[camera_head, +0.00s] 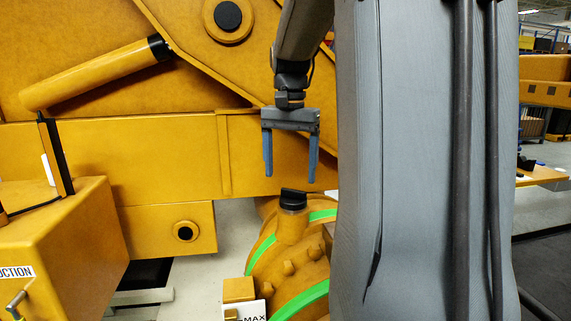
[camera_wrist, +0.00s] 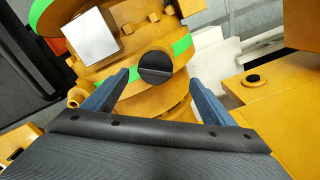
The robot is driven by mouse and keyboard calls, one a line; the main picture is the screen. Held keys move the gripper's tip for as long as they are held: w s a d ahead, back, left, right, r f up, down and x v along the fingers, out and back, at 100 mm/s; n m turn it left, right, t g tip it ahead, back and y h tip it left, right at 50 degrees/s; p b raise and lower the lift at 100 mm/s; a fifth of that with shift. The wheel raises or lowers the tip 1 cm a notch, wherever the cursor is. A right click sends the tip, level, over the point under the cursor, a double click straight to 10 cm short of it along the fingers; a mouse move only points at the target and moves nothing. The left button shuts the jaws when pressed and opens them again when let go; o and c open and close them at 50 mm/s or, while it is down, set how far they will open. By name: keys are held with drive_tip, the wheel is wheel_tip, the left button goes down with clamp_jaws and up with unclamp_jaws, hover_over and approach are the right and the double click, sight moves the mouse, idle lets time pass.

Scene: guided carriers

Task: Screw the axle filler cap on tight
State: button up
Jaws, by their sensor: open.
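The black filler cap (camera_head: 293,199) sits on top of a short neck on the yellow axle housing (camera_head: 291,256). In the wrist view the round cap (camera_wrist: 155,67) shows a raised grip bar across its top. My gripper (camera_head: 290,168) points down, open and empty, with its fingertips above the cap and apart from it. In the wrist view its two blue-grey fingers (camera_wrist: 160,82) stand on either side of the cap. I cannot tell how tightly the cap sits on its neck.
Green bands (camera_head: 301,299) run around the axle housing. A large yellow machine frame (camera_head: 165,150) stands close behind my gripper. A yellow box (camera_head: 72,255) is at the left. A small white label plate (camera_head: 253,311) is low in front. Pale floor shows between them.

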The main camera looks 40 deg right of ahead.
sight(293, 190)
drive_tip(key=f, duration=0.3)
drive_tip(key=f+p, duration=0.1)
drive_tip(key=shift+s+d+f, duration=0.25)
drive_tip(key=shift+d+f, duration=0.1)
drive_tip(key=shift+f, duration=0.75)
drive_tip(key=shift+c, duration=0.4)
drive_tip(key=c, duration=1)
drive_tip(key=shift+c, duration=0.8)
drive_tip(key=m+p, duration=0.2)
drive_tip(key=m, duration=0.4)
drive_tip(key=m+p, duration=0.1)
drive_tip(key=m, duration=0.4)
drive_tip(key=shift+s+m+p, duration=0.1)
drive_tip(key=shift+m+p, duration=0.25)
drive_tip(key=shift+m, duration=0.05)
drive_tip(key=shift+r, duration=0.1)
